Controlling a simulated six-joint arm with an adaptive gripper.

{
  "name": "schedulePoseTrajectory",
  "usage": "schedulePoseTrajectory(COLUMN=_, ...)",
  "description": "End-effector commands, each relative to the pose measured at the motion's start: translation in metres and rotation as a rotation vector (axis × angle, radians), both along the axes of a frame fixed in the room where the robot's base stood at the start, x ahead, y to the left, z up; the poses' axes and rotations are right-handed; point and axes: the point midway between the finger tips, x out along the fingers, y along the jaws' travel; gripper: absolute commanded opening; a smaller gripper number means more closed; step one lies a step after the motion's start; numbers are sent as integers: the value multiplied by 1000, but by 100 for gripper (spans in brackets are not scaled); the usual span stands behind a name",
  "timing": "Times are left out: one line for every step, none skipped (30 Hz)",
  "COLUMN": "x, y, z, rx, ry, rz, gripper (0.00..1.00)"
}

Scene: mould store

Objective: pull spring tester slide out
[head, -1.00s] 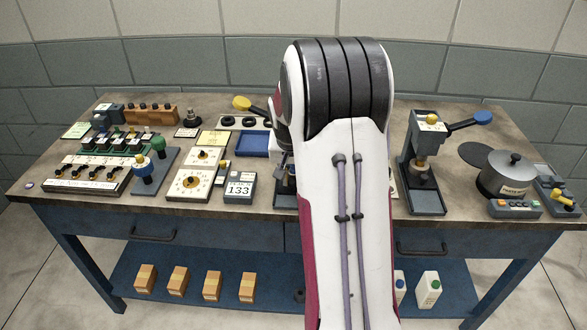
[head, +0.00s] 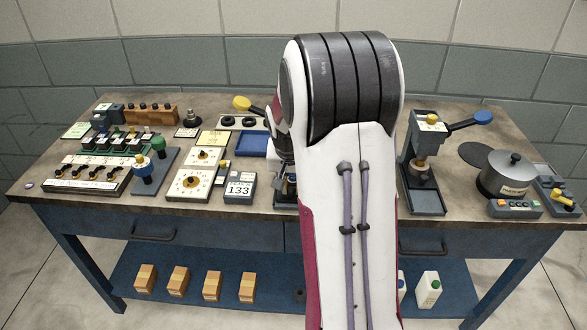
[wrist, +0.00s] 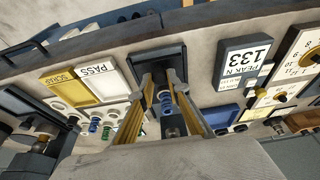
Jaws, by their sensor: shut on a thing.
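The spring tester (head: 285,191) stands at the front middle of the bench in the head view, mostly hidden behind my arm. In the wrist view its dark slide (wrist: 153,52) lies at my fingertips, near the bench edge. My gripper (wrist: 160,77) is shut on the slide, with its fingers a little apart around the held part. The exact grip is too small to make out. A coiled spring (wrist: 166,103) shows between the fingers.
Yellow SCRAP (wrist: 68,85) and white PASS (wrist: 98,78) trays lie beside the slide in the wrist view, with several springs near them. A dial plate (head: 189,185) stands left of the display. A lever press (head: 424,165) and a round pot (head: 506,176) stand at the right.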

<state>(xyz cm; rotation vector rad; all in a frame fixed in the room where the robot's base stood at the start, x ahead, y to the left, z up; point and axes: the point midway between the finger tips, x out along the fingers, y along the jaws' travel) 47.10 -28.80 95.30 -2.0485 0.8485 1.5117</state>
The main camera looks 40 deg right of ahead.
Motion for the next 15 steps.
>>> schedulePoseTrajectory(x=-1, y=1, z=1, rx=-1, ry=0, rz=1, gripper=1)
schedulePoseTrajectory(x=-1, y=2, z=1, rx=-1, ry=0, rz=1, gripper=1)
schedulePoseTrajectory(x=-2, y=3, z=0, rx=-1, ry=0, rz=1, gripper=1)
schedulePoseTrajectory(x=-3, y=3, z=0, rx=-1, ry=-1, rz=0, gripper=1)
schedulePoseTrajectory(x=-3, y=3, z=0, rx=-1, ry=-1, rz=0, gripper=1)
schedulePoseTrajectory(x=-3, y=4, z=0, rx=-1, ry=-1, rz=0, gripper=1)
schedulePoseTrajectory(x=-4, y=4, z=0, rx=-1, ry=-1, rz=0, gripper=1)
schedulePoseTrajectory(x=-4, y=4, z=0, rx=-1, ry=-1, rz=0, gripper=1)
schedulePoseTrajectory(x=-4, y=4, z=0, rx=-1, ry=-1, rz=0, gripper=1)
schedulePoseTrajectory(x=-4, y=4, z=0, rx=-1, ry=-1, rz=0, gripper=1)
schedulePoseTrajectory(x=-4, y=4, z=0, rx=-1, ry=-1, rz=0, gripper=1)
schedulePoseTrajectory(x=-4, y=4, z=0, rx=-1, ry=-1, rz=0, gripper=1)
schedulePoseTrajectory(x=-4, y=4, z=0, rx=-1, ry=-1, rz=0, gripper=1)
schedulePoseTrajectory(x=-4, y=4, z=0, rx=-1, ry=-1, rz=0, gripper=1)
schedulePoseTrajectory(x=-4, y=4, z=0, rx=-1, ry=-1, rz=0, gripper=1)
